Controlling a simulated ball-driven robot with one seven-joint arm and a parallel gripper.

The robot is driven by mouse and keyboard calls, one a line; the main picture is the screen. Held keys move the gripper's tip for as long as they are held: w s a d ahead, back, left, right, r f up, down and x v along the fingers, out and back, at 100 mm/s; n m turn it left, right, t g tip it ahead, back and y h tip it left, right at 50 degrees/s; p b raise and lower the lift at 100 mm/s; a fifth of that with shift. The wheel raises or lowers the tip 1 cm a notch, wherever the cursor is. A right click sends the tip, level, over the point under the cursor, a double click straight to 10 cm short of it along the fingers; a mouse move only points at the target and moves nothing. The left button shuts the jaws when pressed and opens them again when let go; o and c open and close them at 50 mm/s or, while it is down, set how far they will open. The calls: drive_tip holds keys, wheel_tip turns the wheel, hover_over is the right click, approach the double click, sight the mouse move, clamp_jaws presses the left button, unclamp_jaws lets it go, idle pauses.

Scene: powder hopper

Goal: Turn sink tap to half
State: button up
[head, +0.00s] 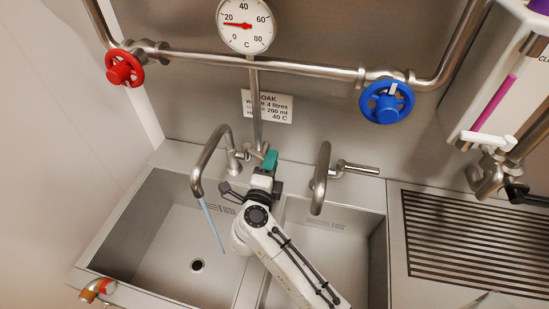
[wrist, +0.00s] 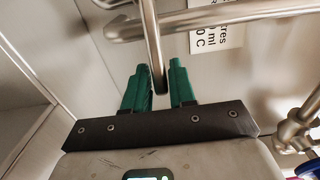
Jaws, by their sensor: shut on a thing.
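The left sink tap (head: 203,160) is a steel gooseneck spout over the left basin. A thin blue stream of water (head: 212,225) runs from it. My gripper (head: 269,160) has green fingers and is at the tap's base, right of the spout. In the wrist view my gripper (wrist: 160,88) is shut on the steel tap lever (wrist: 152,45), whose end sits between the green fingers. The exact lever angle is hard to tell in the head view, as the gripper partly hides it.
A second tap (head: 320,178) stands to the right with its lever pointing right. Red (head: 125,68) and blue (head: 387,102) valve wheels sit on the wall pipe. A dial gauge (head: 246,24) reads a little under 20. A soak sign (head: 267,106) is behind. A grated drainer (head: 480,245) lies right.

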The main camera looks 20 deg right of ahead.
drive_tip(key=shift+s+a+f, duration=0.1)
drive_tip(key=shift+s+a, duration=0.05)
drive_tip(key=shift+a, duration=0.25)
drive_tip(key=shift+s+a, duration=0.2)
drive_tip(key=shift+a, duration=0.35)
drive_tip(key=shift+s+a, duration=0.15)
drive_tip(key=shift+a, duration=0.4)
drive_tip(key=o, duration=0.8)
drive_tip(key=p+v, duration=0.1)
drive_tip(key=v, duration=0.7)
drive_tip(key=shift+s+a+p, duration=0.2)
drive_tip(key=shift+s+p, duration=0.15)
